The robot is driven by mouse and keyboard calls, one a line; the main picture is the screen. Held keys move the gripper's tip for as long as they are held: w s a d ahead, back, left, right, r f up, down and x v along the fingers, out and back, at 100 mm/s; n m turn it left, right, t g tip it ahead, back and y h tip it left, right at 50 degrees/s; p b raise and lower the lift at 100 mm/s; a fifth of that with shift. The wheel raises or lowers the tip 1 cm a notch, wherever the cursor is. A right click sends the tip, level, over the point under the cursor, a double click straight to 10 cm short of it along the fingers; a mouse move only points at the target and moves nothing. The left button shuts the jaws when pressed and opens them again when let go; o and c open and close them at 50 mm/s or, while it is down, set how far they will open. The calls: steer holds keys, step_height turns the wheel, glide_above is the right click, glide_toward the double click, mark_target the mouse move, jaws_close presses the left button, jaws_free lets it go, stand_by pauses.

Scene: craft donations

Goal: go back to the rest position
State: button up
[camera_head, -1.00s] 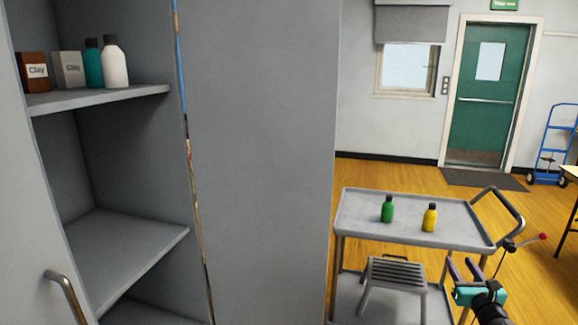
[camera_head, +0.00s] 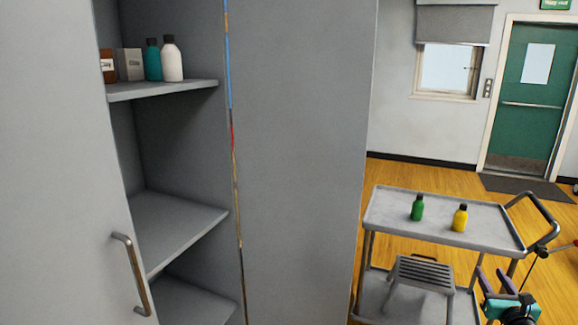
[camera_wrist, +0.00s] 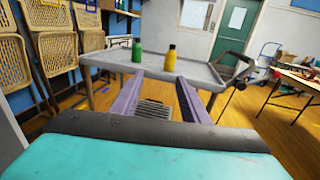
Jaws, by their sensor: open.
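My gripper (camera_head: 491,281) is at the lower right of the head view, in front of the near right part of the grey cart (camera_head: 380,212). In the wrist view its two purple fingers (camera_wrist: 155,97) stand apart with nothing between them. A green bottle (camera_head: 417,208) and a yellow bottle (camera_head: 460,218) stand upright on the cart's top; both also show in the wrist view, beyond the fingertips. My gripper touches neither bottle.
A grey cabinet (camera_head: 285,160) with an open door (camera_head: 60,180) fills the left; its upper shelf (camera_head: 165,88) holds boxes and bottles. Folded chairs (camera_wrist: 60,62) and a table (camera_wrist: 305,78) flank the cart in the wrist view.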

steer(key=w+a+f+n+g+y, duration=0.15)
steer(key=w+a+f, duration=0.3)
steer(key=a, duration=0.45)
steer(key=w+a+f+n+y, duration=0.2)
steer(key=w+a+f+y, duration=0.1)
steer(key=a+f, duration=0.4)
steer(key=w+a+f+n+g+y, duration=0.1)
steer(key=w+a+f+y, duration=0.25)
steer(key=a, duration=0.65)
steer(key=s+a+f+n+g+y, duration=0.25)
steer(key=a+f+n, duration=0.25)
steer(key=a+f, duration=0.5)
steer(key=s+a+f+n+g+y, duration=0.3)
steer(key=a+f, duration=0.4)
steer(key=a, duration=0.6)
steer(key=s+a+f+n+g+h, duration=0.1)
steer(key=s+a+f+n+g, duration=0.35)
steer(key=s+f+n, duration=0.4)
steer(key=s+a+f+n+g+h, duration=0.1)
steer(key=s+a+f+n+g, duration=0.4)
steer(key=s, duration=0.7)
steer(key=s+d+f+n+g+h, duration=0.2)
steer(key=s+d+n+h, duration=0.1)
steer(key=s+d+n, duration=0.2)
steer(key=s+d+f+n+g+h, duration=0.2)
steer(key=s+d+n, duration=0.3)
steer(key=s+n, duration=0.3)
steer(key=shift+s+f+n+g+h+p, duration=0.35)
steer(key=shift+s+n+g+h+p, duration=0.15)
steer(key=shift+s, duration=0.25)
